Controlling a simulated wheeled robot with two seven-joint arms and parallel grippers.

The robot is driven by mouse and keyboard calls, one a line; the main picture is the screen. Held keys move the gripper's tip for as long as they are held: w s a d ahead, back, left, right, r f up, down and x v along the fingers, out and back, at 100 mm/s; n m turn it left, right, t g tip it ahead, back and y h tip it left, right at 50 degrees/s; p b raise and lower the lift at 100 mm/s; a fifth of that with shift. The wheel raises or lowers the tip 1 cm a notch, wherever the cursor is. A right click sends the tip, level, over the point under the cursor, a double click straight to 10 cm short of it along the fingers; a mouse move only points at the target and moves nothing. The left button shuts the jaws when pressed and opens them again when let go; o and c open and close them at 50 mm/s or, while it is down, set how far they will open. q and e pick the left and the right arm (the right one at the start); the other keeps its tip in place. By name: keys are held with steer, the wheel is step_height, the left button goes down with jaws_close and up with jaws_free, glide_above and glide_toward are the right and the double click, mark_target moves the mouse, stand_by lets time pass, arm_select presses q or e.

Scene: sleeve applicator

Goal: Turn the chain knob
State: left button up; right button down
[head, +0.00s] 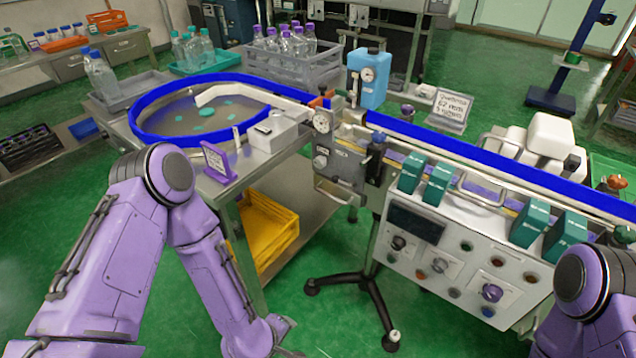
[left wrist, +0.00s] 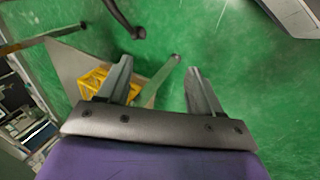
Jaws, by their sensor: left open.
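A white control panel (head: 455,262) hangs on the front of the conveyor. My left gripper (left wrist: 157,65) is open and empty over the green floor in the left wrist view. In the head view, my left arm reaches down to the bottom edge, well left of and below the panel. My right arm enters at the right edge; its gripper is out of view.
A round blue-rimmed turntable (head: 205,108) stands on the left, with a yellow crate (head: 268,232) below. Teal boxes (head: 440,180) sit above the panel. A black stand foot (head: 350,280) is under the conveyor. Open floor lies before the panel.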

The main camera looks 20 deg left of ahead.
arm_select(q)
steer(key=w+d+f+n+t+h+b, duration=0.1)
steer(key=w+d+f+n+b, duration=0.1)
steer(key=w, duration=0.3)
steer(key=w+d+f+n+t+h+b, duration=0.1)
steer(key=w+d+f+n+b, duration=0.1)
steer(key=w+b, duration=0.15)
steer(key=n+t+h+b, duration=0.3)
steer(key=n+t+b, duration=0.7)
steer(key=n+b, duration=0.45)
glide_toward(318, 164)
steer(key=shift+m, duration=0.75)
steer(key=b+x, duration=0.2)
steer(key=x, duration=0.6)
steer(key=shift+b, duration=0.4)
arm_select(e)
step_height(318, 164, down, 27)
steer(key=shift+s+f, duration=0.2)
steer(key=shift+s, duration=0.05)
steer(key=shift+a, duration=0.1)
